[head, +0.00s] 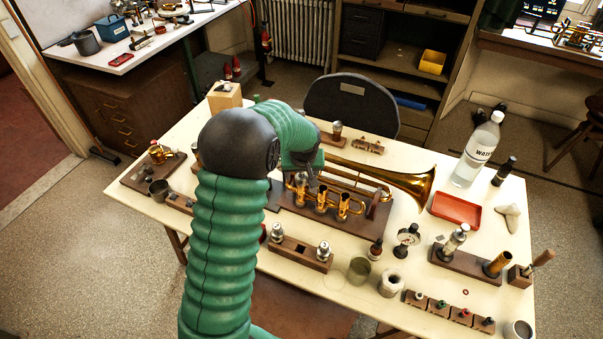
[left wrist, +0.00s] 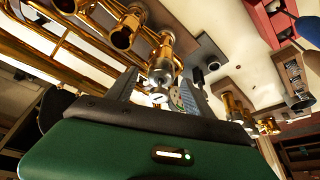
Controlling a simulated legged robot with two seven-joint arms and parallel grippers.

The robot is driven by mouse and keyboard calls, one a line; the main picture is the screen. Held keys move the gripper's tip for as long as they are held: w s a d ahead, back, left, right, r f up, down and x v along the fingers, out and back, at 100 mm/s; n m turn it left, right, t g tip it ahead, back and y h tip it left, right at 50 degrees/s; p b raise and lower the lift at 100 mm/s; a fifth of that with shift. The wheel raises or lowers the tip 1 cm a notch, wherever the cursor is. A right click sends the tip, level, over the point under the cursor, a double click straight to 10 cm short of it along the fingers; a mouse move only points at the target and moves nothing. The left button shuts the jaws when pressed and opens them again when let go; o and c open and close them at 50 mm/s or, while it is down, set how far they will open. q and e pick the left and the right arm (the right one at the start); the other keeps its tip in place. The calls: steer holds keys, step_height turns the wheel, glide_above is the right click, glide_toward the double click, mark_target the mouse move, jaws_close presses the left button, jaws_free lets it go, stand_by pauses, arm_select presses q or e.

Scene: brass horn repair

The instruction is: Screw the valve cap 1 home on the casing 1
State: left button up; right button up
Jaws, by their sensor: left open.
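The brass trumpet (head: 345,182) lies on a dark board (head: 365,222) at mid-table, its bell to the right. Its upright valve casings stand in a row; the middle (head: 322,198) and right (head: 343,207) ones show clear. My left gripper (head: 304,184) is over the leftmost casing and partly hides it. In the left wrist view a silver cap (left wrist: 160,79) sits at the end of a brass casing (left wrist: 166,52). My left gripper (left wrist: 158,95) is open, its fingers on either side of the cap. Whether they touch it, or how far it is screwed down, I cannot tell. My right gripper is out of view.
A wooden block (head: 299,254) with two silver-topped parts stands in front of the trumpet. A dropper bottle (head: 375,250), a dial gauge (head: 407,238) and small cups stand to its right. A red tray (head: 456,209) and water bottle (head: 478,152) are farther right.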

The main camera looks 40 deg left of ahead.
arm_select(q)
steer(key=c, duration=0.4)
jaws_close()
steer(key=shift+r, duration=0.1)
steer(key=shift+r+m+p, duration=0.1)
steer(key=shift+m+p, duration=0.3)
steer(key=shift+p, duration=0.2)
steer(key=shift+m+t+h+p, duration=0.5)
steer(key=shift+m+p, duration=0.9)
steer(key=shift+p, duration=0.7)
steer(key=shift+c, duration=0.9)
jaws_free()
steer(key=o, duration=0.5)
steer(key=shift+f, duration=0.2)
steer(key=shift+o, duration=0.2)
